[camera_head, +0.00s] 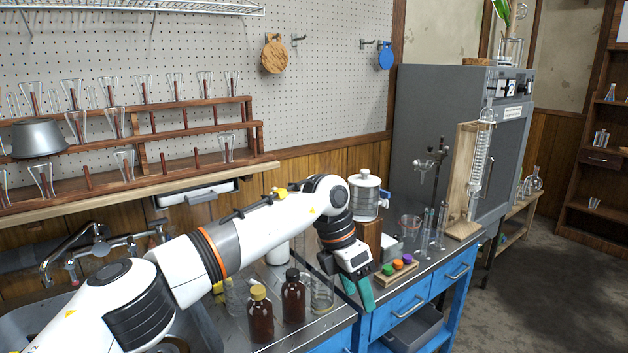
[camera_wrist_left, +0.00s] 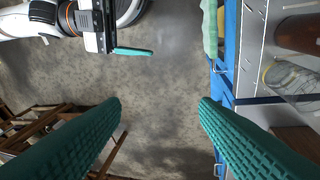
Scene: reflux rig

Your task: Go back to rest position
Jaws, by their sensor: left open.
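My left arm reaches in from the left in the head view, and its gripper (camera_head: 358,289) hangs at the front edge of the bench (camera_head: 330,327). The teal fingers point down and hold nothing. In the left wrist view the left gripper (camera_wrist_left: 160,103) is open, its two ridged fingers wide apart with only floor between them. My right gripper (camera_wrist_left: 131,51) shows at the top left of the left wrist view, with one teal finger seen from the side. Whether it is open or shut does not show. It does not show in the head view.
Two brown bottles (camera_head: 293,296) stand close to the left forearm. A rack with coloured caps (camera_head: 397,268) lies right of the left gripper. Glassware, a wooden stand (camera_head: 460,185) and a grey oven (camera_head: 430,115) are behind. Floor (camera_head: 545,280) right of the bench is clear.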

